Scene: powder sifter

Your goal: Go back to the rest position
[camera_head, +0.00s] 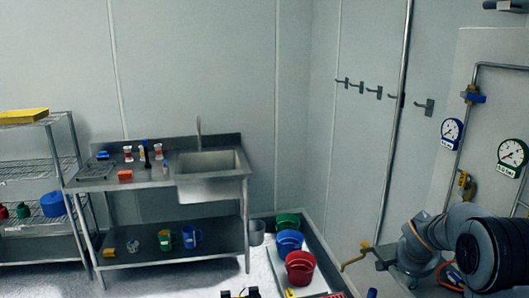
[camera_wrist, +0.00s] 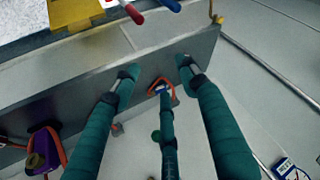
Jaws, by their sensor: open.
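In the head view my arm (camera_head: 465,240) reaches in at the lower right, close to the gauge panel. Its fingers are not clear there.
Two gauges (camera_head: 511,153) (camera_head: 452,131) and pipes are near my arm. Wall hooks (camera_head: 425,106) are above left. A steel sink table (camera_head: 210,183) and a wire shelf (camera_head: 38,165) are at left.

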